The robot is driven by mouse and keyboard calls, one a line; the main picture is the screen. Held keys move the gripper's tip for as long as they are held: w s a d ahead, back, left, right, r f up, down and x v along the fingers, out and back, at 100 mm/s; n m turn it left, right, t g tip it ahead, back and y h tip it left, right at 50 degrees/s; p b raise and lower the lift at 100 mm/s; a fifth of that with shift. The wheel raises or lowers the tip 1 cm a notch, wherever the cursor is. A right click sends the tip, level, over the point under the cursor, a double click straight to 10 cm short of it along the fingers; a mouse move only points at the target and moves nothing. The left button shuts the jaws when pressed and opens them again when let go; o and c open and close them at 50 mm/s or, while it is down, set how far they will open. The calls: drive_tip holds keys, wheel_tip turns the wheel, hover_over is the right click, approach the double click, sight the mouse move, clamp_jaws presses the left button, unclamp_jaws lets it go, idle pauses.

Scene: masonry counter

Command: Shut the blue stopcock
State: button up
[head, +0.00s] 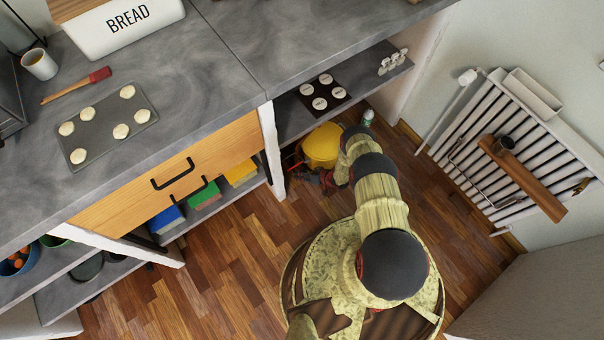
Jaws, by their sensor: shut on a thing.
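My arm reaches down to the floor at the open end of the counter. My gripper (322,181) is a small dark shape low beside the counter's white end wall, just below a yellow rounded object (322,145). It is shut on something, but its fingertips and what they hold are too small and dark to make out. I cannot pick out the blue stopcock. A few small red parts (296,161) show left of the yellow object, close to the gripper; I cannot tell what they belong to.
The grey counter (215,75) overhangs shelves with blue, green and yellow boxes (204,195). A lower shelf with a dark tray of white discs (319,93) lies above the yellow object. A white radiator (500,150) stands at the right. A small bottle (367,117) stands behind my arm.

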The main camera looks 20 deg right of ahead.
drive_tip(key=o, duration=1.2)
drive_tip(key=shift+c, duration=0.2)
drive_tip(key=shift+r, duration=0.1)
drive_tip(key=v, duration=1.2)
